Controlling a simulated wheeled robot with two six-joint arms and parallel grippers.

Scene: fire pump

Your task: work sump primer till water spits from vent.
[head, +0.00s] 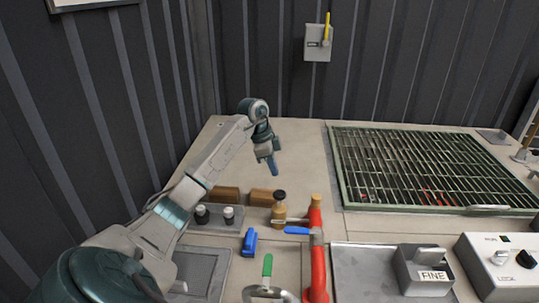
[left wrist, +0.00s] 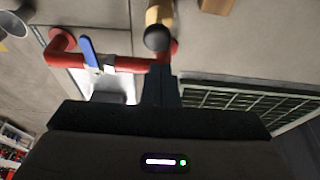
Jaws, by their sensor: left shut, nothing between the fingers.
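A brass-coloured cylinder with a black knob (head: 279,206), which looks like the primer, stands upright on the beige top. It shows in the left wrist view (left wrist: 157,30) just beyond the fingertips. To its right a red pipe (head: 317,262) carries a blue lever (head: 297,230) and a brass-coloured top piece (head: 316,201); I cannot tell if this is the vent. No water is visible. My left gripper (head: 274,168) is shut and empty, pointing down, above and behind the knob and apart from it. My right gripper is out of view.
A green-framed grate (head: 430,165) covers the right back. A green-handled valve (head: 267,268) and a blue piece (head: 250,241) stand in front. A grey box marked FINE (head: 424,272) and a switch box (head: 500,258) are at right. A yellow-levered box (head: 318,42) hangs on the wall.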

